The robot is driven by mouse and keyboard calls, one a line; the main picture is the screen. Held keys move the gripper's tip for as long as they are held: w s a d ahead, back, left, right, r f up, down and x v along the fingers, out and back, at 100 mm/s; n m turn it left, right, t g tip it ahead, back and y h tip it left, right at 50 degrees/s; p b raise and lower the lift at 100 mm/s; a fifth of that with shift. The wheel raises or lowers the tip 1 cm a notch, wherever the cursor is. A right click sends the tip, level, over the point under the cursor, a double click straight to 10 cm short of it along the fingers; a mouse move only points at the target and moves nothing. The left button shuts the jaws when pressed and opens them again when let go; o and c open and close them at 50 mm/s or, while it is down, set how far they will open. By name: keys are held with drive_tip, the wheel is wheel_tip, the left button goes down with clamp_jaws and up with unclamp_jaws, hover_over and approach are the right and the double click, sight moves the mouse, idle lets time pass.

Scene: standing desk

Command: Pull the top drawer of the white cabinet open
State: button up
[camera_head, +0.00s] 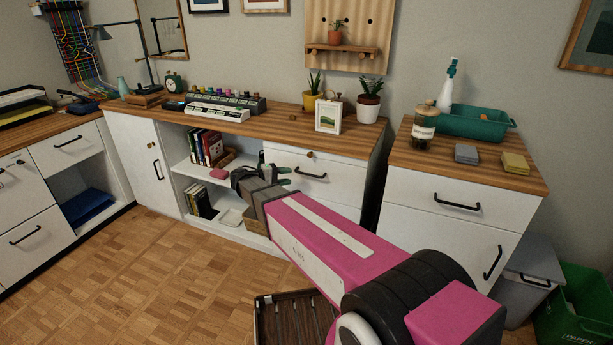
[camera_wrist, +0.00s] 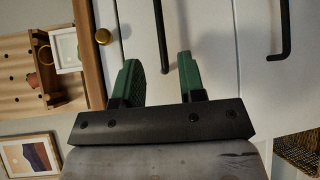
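The white cabinet (camera_head: 346,202) stands under the wooden top in the middle of the head view. Its top drawer (camera_head: 335,179) looks shut and has a black bar handle (camera_head: 311,174). My gripper (camera_head: 276,173) is just left of this handle, in front of the drawer. In the wrist view the drawer front fills the middle and the handle (camera_wrist: 160,30) runs between the two green fingers of my gripper (camera_wrist: 158,64). The fingers are apart and a gap shows on both sides of the handle. How deep the handle sits between them cannot be told.
A second handle (camera_wrist: 285,30) shows lower on the front in the wrist view. A picture frame (camera_head: 328,115) and potted plants (camera_head: 369,99) stand on the top above. Another cabinet (camera_head: 440,227) stands to the right. A slatted crate (camera_head: 290,318) is on the floor near my arm.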

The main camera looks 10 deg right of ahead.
sight(306, 174)
drive_tip(key=x, duration=0.8)
drive_tip(key=shift+d, duration=0.3)
clamp_jaws()
